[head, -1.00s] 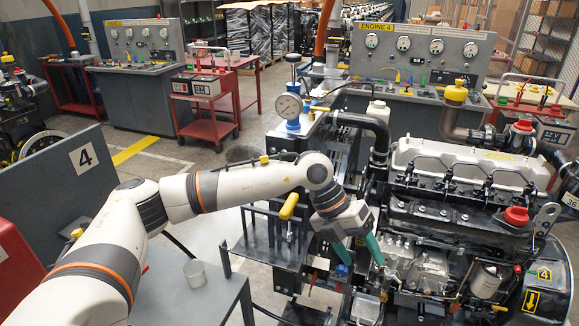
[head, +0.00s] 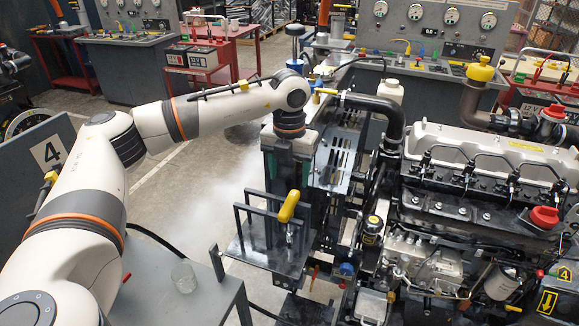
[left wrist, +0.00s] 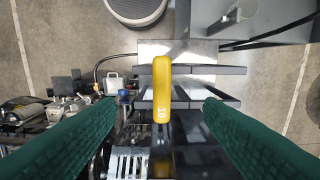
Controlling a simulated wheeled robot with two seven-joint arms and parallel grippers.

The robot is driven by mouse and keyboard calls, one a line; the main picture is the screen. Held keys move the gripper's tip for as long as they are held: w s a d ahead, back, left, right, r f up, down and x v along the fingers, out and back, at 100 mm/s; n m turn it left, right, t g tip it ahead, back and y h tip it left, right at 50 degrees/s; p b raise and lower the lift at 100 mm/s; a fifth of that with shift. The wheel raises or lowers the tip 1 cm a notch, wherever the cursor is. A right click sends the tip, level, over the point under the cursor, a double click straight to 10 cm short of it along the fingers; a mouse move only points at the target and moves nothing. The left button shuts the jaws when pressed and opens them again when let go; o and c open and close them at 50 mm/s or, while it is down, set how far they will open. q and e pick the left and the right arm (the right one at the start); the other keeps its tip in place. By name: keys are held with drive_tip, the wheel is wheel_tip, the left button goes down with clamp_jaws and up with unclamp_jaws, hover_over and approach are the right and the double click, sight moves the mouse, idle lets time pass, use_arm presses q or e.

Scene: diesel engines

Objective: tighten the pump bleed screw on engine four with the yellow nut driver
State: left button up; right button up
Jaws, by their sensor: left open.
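The yellow nut driver (head: 289,206) stands upright in the dark tool rack (head: 262,252), handle up. In the left wrist view its yellow handle (left wrist: 162,72), marked 10, lies between my green fingers. My left gripper (head: 287,170) is open and points down just above and behind the handle, with nothing held. Engine four (head: 480,152) is on the right, with the metal pump (head: 428,262) on its near side. I cannot make out the bleed screw. My right gripper is not in view.
A grey side table (head: 215,290) with a clear cup (head: 184,276) stands at front left. A black hose (head: 385,110) bends beside the engine. A gauge console (head: 440,40) stands behind.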

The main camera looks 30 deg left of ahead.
sight(289, 201)
use_arm(q)
drive_tip(key=f, duration=0.1)
drive_tip(key=f+b, duration=0.1)
drive_tip(key=w+a+f, duration=0.1)
drive_tip(key=shift+w+f, duration=0.1)
drive_tip(key=shift+f, duration=0.3)
drive_tip(key=shift+s+d+f+b, duration=0.25)
drive_tip(key=shift+f+b, duration=0.35)
drive_tip(key=shift+b, duration=0.15)
wheel_tip(289, 201, down, 4)
drive_tip(key=b, duration=0.3)
drive_tip(key=shift+w+f, duration=0.1)
drive_tip(key=shift+f, duration=0.25)
drive_tip(key=shift+c, duration=0.3)
clamp_jaws()
drive_tip(key=shift+r, duration=0.2)
